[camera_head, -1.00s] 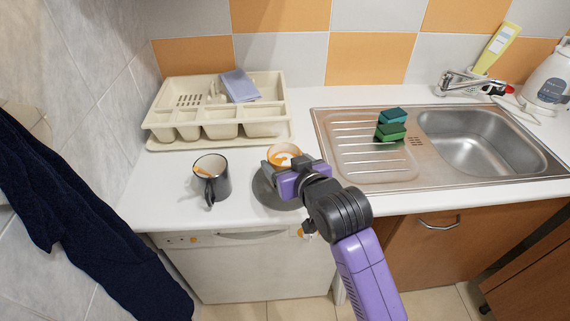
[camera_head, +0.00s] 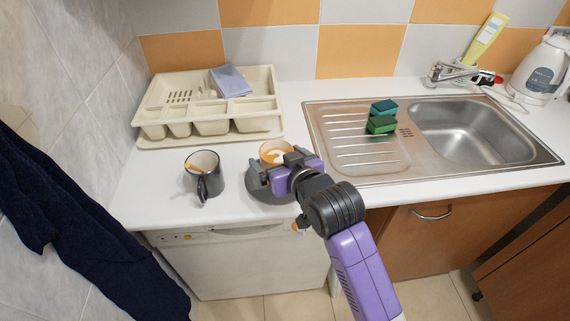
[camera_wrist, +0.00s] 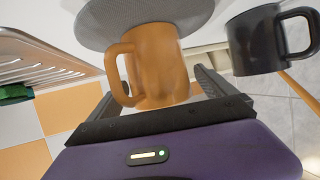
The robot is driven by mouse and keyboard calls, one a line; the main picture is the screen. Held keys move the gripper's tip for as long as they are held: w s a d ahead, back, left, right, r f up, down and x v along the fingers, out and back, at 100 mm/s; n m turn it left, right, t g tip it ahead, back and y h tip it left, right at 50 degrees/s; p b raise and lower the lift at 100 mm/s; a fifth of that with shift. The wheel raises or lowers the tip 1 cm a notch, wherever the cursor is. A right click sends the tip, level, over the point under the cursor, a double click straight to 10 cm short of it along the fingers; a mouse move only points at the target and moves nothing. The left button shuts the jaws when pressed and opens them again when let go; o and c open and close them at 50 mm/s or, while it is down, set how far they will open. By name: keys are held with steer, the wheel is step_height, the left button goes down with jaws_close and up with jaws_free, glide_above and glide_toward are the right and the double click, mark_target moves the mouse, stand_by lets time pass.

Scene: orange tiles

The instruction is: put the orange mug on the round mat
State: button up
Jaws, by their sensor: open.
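The orange mug (camera_head: 268,150) stands upright on the grey round mat (camera_head: 257,188), as far as the views show. The wrist view shows the mug (camera_wrist: 158,62) with its handle to the left and its base against the mat (camera_wrist: 100,22). My gripper (camera_head: 277,166) is open at the near side of the mug and hides part of it and of the mat. In the wrist view my gripper's fingers (camera_wrist: 155,92) are spread apart on either side of the mug, with a visible space at the right.
A black mug (camera_head: 212,186) with something orange in it stands left of the mat and shows in the wrist view (camera_wrist: 252,42). A cream cutlery tray (camera_head: 215,127) is behind. A steel sink (camera_head: 345,160) with sponges (camera_head: 382,118) lies to the right.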

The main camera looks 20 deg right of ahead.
steer(key=v, duration=1.1)
steer(key=shift+s, duration=0.35)
steer(key=shift+r, duration=0.15)
steer(key=s+a+f+m, duration=0.1)
steer(key=s+a+f, duration=0.1)
steer(key=s+f, duration=0.45)
steer(key=s+d+n+t, duration=0.1)
steer(key=s+d, duration=0.1)
steer(key=s, duration=2.4)
steer(key=shift+f, duration=0.3)
steer(key=shift+a, duration=0.1)
